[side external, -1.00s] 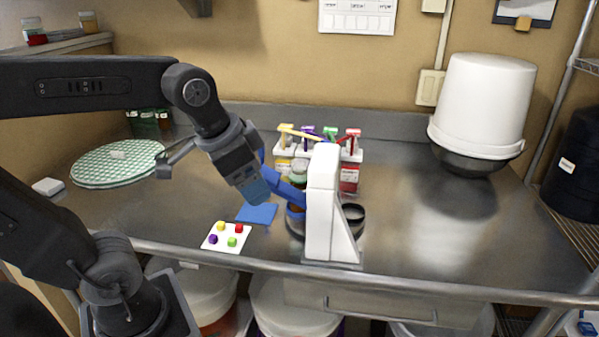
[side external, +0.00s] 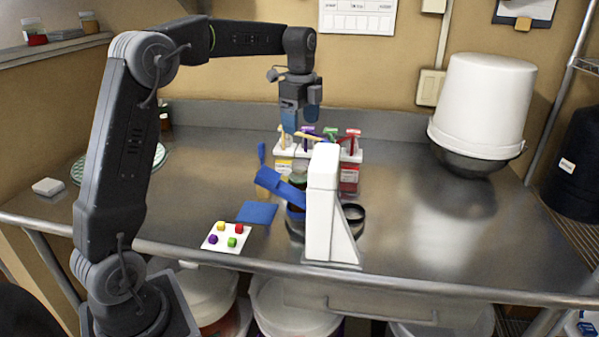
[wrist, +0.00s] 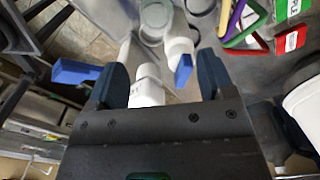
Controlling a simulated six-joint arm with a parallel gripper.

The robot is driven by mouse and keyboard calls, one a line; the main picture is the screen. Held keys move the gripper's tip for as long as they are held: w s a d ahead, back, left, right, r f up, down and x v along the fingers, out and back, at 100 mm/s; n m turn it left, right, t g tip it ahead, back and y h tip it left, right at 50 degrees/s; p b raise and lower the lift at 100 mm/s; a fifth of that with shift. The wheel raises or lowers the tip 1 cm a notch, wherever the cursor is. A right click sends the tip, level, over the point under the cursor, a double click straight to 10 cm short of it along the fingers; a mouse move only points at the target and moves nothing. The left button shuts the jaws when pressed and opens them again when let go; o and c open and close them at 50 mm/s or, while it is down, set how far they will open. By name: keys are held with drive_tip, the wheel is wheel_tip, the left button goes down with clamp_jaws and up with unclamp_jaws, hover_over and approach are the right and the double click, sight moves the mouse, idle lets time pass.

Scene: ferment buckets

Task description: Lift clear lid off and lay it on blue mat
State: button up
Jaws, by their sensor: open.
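The blue mat (side external: 257,212) lies flat on the metal bench, left of a white upright stand. A small jar (side external: 298,180) stands just behind the stand, partly hidden by it and a blue arm. A pale top shows on the jar, but I cannot clearly make out a clear lid. My gripper (side external: 290,128) is high and behind the jar, pointing down near the rack of coloured clips. In the wrist view my gripper (wrist: 161,65) has its two dark blue fingers wide apart, with nothing held between them.
The white stand (side external: 325,205) with its blue arm (side external: 280,187) stands close beside the jar. A card with coloured cubes (side external: 226,237) lies at the front edge. A white bucket (side external: 484,100) stands right; bench between is clear.

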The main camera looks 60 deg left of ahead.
sight(299, 162)
wheel_tip(299, 162, down, 6)
drive_tip(key=shift+f, duration=0.15)
drive_tip(key=shift+s+d+f, duration=0.1)
drive_tip(key=shift+s+f, duration=0.05)
drive_tip(key=shift+f, duration=1.2)
drive_tip(key=shift+s+f, duration=0.15)
drive_tip(key=shift+f, duration=1.15)
drive_tip(key=shift+c, duration=0.2)
drive_tip(key=c, duration=0.9)
drive_tip(key=shift+r, duration=0.2)
drive_tip(key=shift+c, duration=0.2)
